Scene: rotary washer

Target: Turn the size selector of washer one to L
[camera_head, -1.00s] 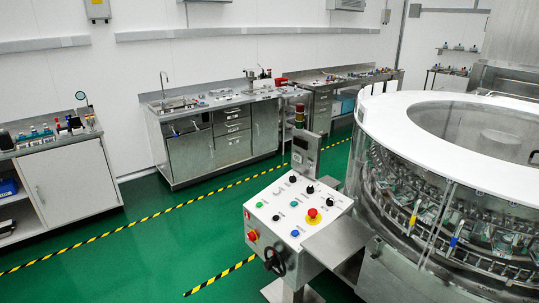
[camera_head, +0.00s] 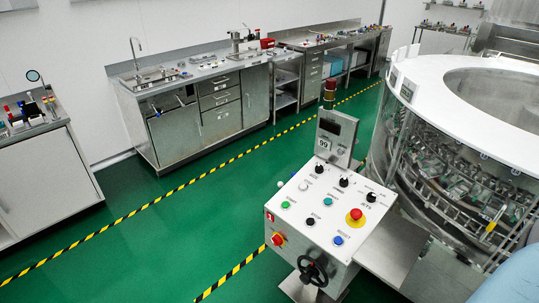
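The rotary washer (camera_head: 450,100) stands at the right, with a white ring top and clear walls around a ring of metal holders. Its white control panel (camera_head: 325,210) stands in front of it. Along the panel's back edge are three black selector knobs: a left one (camera_head: 319,168), a middle one (camera_head: 344,182) and a right one (camera_head: 371,197). Their labels are too small to read, so I cannot tell which is the size selector or where it points. Neither of my grippers is in view.
The panel also has a red mushroom button (camera_head: 355,215), a blue button (camera_head: 338,240), green buttons and a black handwheel (camera_head: 312,270). A metal shelf (camera_head: 395,250) juts out at its right. Green floor (camera_head: 150,260) is clear at left; steel counters line the wall.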

